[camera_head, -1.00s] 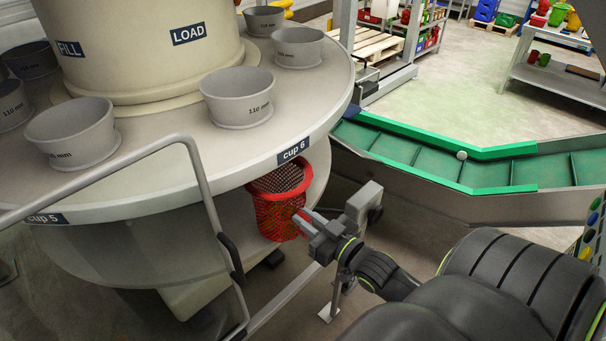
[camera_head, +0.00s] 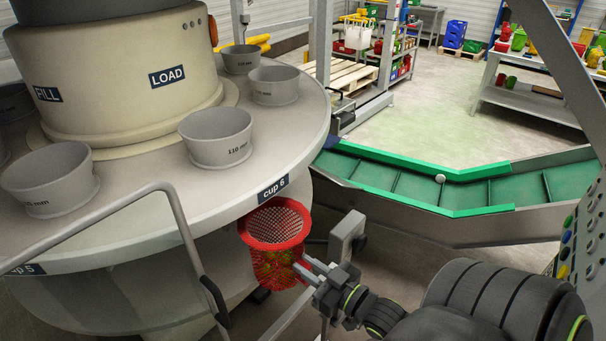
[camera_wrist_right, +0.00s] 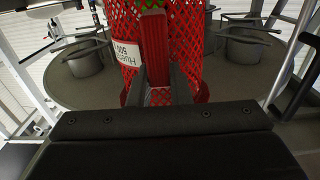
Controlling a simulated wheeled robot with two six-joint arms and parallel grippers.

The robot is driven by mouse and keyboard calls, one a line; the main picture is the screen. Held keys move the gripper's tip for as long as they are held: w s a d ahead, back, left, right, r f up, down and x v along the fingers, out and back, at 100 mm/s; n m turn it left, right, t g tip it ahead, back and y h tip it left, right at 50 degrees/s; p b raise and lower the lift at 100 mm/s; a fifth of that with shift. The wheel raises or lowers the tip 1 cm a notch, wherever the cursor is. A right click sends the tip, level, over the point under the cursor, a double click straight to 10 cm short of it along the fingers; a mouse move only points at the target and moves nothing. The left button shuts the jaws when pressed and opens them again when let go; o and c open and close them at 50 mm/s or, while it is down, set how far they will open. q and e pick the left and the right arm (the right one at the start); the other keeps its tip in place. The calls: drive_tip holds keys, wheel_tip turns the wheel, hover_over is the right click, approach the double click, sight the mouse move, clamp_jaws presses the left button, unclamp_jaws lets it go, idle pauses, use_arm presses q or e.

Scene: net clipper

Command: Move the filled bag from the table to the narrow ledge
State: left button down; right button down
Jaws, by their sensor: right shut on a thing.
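The bag (camera_head: 272,226) is a red mesh net with a wide open round mouth and yellow-green contents showing low inside. In the head view it is upright beside the rim of the round table (camera_head: 120,235), just below the "cup 6" label. My right gripper (camera_head: 303,266) is shut on the right side of the bag. In the right wrist view the fingers (camera_wrist_right: 158,88) grip a red strip of the net (camera_wrist_right: 189,50), next to a white printed label. My left gripper is not in view. I cannot tell which surface is the narrow ledge.
Grey cups (camera_head: 216,137) stand around the table top. A bent grey rail (camera_head: 180,215) is left of the bag, and a grey post (camera_head: 345,238) stands just right of it. A green conveyor (camera_head: 405,185) lies behind my right arm, with open floor beyond.

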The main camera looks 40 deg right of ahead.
drive_tip(key=shift+s+d+r+p, duration=0.1)
drive_tip(key=shift+s+p, duration=0.1)
drive_tip(key=shift+s, duration=1)
drive_tip(key=shift+s+d+p, duration=0.1)
drive_tip(key=shift+s+p, duration=0.05)
drive_tip(key=shift+s, duration=1)
drive_tip(key=shift+w, duration=0.1)
